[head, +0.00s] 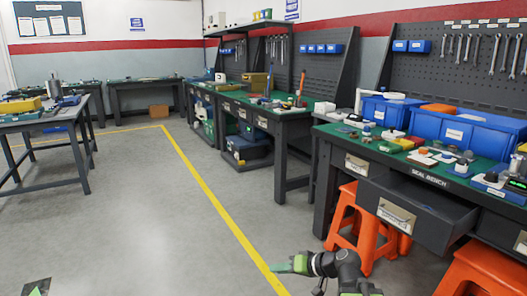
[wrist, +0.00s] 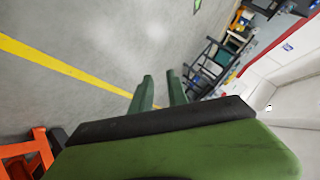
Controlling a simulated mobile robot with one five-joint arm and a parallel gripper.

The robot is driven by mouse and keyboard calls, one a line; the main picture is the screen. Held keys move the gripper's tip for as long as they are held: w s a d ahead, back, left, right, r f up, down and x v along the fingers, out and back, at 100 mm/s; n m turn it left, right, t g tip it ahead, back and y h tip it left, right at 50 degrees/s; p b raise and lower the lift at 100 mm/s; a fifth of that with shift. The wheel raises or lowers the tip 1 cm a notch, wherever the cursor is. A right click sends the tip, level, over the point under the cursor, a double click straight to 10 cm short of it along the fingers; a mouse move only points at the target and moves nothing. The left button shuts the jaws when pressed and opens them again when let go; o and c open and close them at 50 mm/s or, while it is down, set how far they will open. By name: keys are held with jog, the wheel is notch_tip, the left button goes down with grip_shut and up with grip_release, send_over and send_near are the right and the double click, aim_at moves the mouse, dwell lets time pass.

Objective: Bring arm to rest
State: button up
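My gripper (head: 290,265) shows at the bottom of the head view, with green fingers pointing left and my dark arm behind it. It is over the grey floor, in front of the seal bench (head: 437,177) and apart from it. In the wrist view my gripper (wrist: 160,82) shows two green fingers with a gap between them, and only floor shows in the gap. It is open and holds nothing. Most of my arm is outside the head view.
An open drawer (head: 415,207) juts from the seal bench near my arm. Orange stools (head: 362,240) stand under the bench. A yellow line (head: 215,200) runs along the floor. A table (head: 40,120) stands at the left. The floor between is clear.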

jog(key=s+f+g+h, duration=0.3)
jog(key=s+f+h, duration=0.1)
jog(key=s+f, duration=0.15)
jog(key=s+d+f+m+g+h+p, duration=0.1)
jog(key=s+d+g+h, duration=0.15)
jog(key=d, duration=0.35)
jog(key=s+d+f+m+g+h+p, duration=0.1)
jog(key=s+d+h, duration=0.2)
jog(key=d+h, duration=0.15)
notch_tip(320, 180, up, 36)
jog(key=y+p, duration=0.1)
jog(key=p, duration=3.5)
jog(key=shift+w+d+p, duration=0.25)
jog(key=shift+d+p, duration=0.05)
jog(key=shift+r, duration=0.1)
jog(key=shift+o, duration=0.4)
